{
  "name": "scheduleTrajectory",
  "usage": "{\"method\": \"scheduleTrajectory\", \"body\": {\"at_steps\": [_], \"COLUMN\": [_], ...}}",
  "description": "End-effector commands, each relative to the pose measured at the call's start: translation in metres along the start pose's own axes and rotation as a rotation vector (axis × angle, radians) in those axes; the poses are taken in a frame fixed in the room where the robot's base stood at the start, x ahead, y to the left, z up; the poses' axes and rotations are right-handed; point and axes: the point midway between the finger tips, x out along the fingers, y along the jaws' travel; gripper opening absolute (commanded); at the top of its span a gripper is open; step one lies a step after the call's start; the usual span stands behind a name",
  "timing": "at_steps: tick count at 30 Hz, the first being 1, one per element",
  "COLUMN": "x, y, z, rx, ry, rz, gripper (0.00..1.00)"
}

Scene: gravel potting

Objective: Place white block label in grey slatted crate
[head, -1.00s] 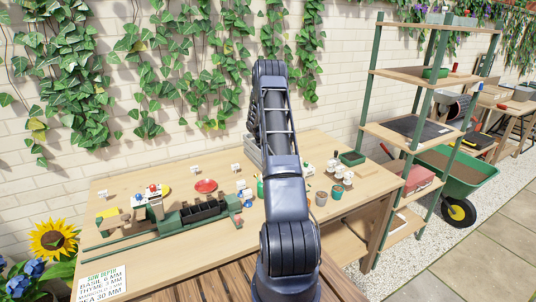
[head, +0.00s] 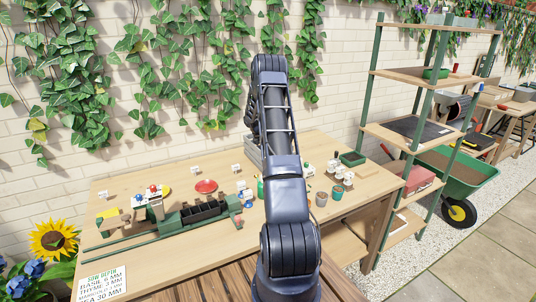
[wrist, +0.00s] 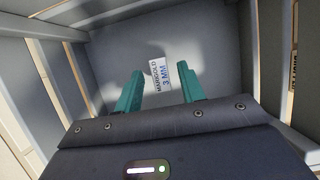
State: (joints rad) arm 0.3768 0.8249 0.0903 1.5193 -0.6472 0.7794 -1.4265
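The white block label (wrist: 161,75), printed with dark lettering, is inside the grey slatted crate (wrist: 110,12), seen against its floor in the wrist view. My gripper (wrist: 162,84) points down into the crate. Its two green fingers are spread, with the label between or just beyond their tips and gaps on both sides. I cannot tell how far above the floor the fingertips are. In the head view the crate (head: 251,150) stands at the back of the bench, mostly hidden behind my arm; my gripper is hidden there.
The crate's walls rise close around my gripper. On the wooden bench (head: 150,190) stand a green rack with black cells (head: 203,209), a red dish (head: 206,186), small white cards and, to the right, several jars and pots. A green-post shelf (head: 415,140) stands at right.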

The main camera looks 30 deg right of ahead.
Motion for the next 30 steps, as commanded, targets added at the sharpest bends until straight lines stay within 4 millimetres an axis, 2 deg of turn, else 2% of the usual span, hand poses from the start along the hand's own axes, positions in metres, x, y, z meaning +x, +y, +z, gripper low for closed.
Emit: {"method": "scheduleTrajectory", "body": {"at_steps": [3,9,17,20,23,30], "x": [-0.026,-0.06,-0.082,-0.097,-0.124,-0.211], "y": [0.0,0.0,-0.001,-0.004,-0.013,-0.054], "z": [0.0,0.0,0.0,-0.001,-0.003,-0.016], "rx": [0.0,0.0,0.002,0.023,0.072,0.259], "ry": [-0.001,-0.001,0.0,0.0,0.005,0.032], "rz": [0.002,0.001,0.001,0.007,0.02,0.057], "gripper": [0.39,0.39,0.39,0.39,0.39,0.39]}}
